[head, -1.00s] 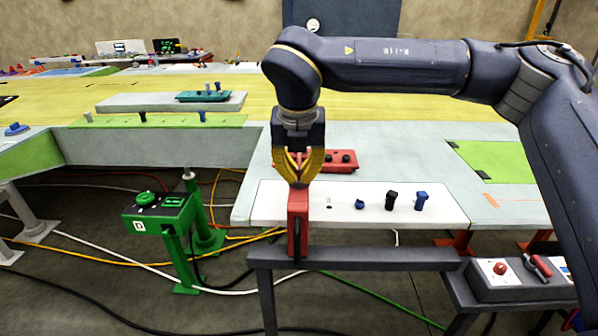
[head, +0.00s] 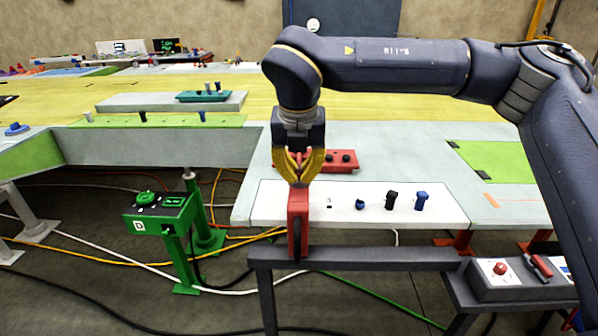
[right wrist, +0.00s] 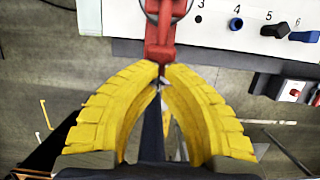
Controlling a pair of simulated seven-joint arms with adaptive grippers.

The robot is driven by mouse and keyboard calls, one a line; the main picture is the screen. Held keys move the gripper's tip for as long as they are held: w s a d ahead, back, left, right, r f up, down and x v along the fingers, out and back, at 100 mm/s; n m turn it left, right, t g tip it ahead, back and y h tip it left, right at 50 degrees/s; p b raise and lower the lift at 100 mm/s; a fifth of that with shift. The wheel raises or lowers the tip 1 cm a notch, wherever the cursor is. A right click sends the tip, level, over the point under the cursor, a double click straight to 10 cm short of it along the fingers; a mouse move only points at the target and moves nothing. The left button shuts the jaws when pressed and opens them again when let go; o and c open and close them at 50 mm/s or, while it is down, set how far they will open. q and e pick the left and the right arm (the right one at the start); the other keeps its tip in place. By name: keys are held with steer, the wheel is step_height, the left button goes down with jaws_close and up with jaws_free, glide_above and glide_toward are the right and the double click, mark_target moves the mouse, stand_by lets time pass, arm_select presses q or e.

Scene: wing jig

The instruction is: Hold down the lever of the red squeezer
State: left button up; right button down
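The red squeezer (head: 298,225) stands upright at the left end of the white panel, by the dark grey rail. My right gripper (head: 299,184) points straight down onto its top, and its yellow fingertips are together there. In the right wrist view the fingertips (right wrist: 160,72) meet at the near end of the red squeezer (right wrist: 159,45) and appear to touch it. I cannot tell whether any part of it is between them. The lever's own outline is partly hidden by the fingers. My left gripper is not in view.
The white panel (head: 260,207) carries a blue knob (head: 360,204), a black knob (head: 391,200) and a blue switch (head: 422,200) to the right. A red box (head: 343,160) lies behind. The grey rail (head: 360,259) runs in front. A green pedestal box (head: 158,212) stands at left.

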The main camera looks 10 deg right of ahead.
steer(key=s+v, duration=0.1)
steer(key=v, duration=1.3)
steer(key=shift+a+f, duration=0.1)
